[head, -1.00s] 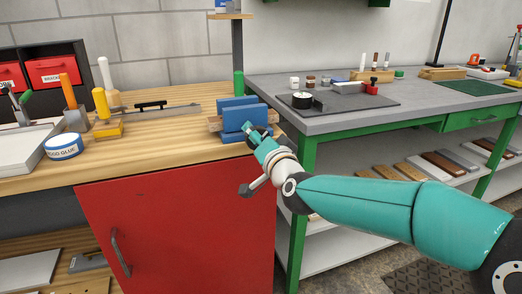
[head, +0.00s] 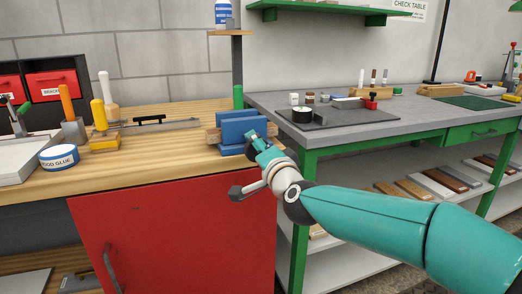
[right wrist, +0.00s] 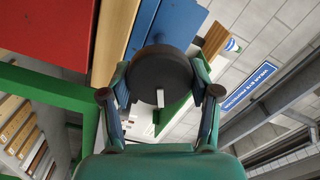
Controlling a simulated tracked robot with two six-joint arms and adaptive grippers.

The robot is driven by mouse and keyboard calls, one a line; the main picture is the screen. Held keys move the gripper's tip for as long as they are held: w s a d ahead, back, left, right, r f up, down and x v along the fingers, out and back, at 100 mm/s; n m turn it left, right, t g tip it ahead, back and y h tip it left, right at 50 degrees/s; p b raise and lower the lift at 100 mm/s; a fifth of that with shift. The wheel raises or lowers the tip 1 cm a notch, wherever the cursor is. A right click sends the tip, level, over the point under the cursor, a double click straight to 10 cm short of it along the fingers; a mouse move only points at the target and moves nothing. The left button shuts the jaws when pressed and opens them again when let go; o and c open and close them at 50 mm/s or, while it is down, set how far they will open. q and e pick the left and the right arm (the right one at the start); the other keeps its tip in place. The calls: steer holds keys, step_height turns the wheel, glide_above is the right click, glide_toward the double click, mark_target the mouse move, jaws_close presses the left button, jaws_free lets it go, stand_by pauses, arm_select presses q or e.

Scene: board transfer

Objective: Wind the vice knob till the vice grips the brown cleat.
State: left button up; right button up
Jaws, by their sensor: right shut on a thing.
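The blue vice (head: 238,131) stands at the right front corner of the wooden bench, and its blue jaw also shows in the right wrist view (right wrist: 174,22). A brown wooden piece, apparently the cleat (head: 212,135), sticks out at the left of the jaws; most of it is hidden by them. I cannot tell whether the jaws touch it. My right gripper (head: 256,142) is at the front of the vice. In the right wrist view its fingers (right wrist: 161,92) are shut on the dark round vice knob (right wrist: 160,68). My left gripper is out of view.
A red cabinet door (head: 170,235) is below. A grey table (head: 400,110) with green legs stands close on the right.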

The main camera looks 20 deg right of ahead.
steer(key=o, duration=1.1)
steer(key=shift+d+f, duration=0.1)
steer(key=shift+d, duration=0.1)
steer(key=shift+a, duration=0.1)
steer(key=shift+s, duration=0.3)
steer(key=s, duration=1.1)
steer(key=shift+s+d, duration=0.2)
steer(key=shift+d, duration=0.05)
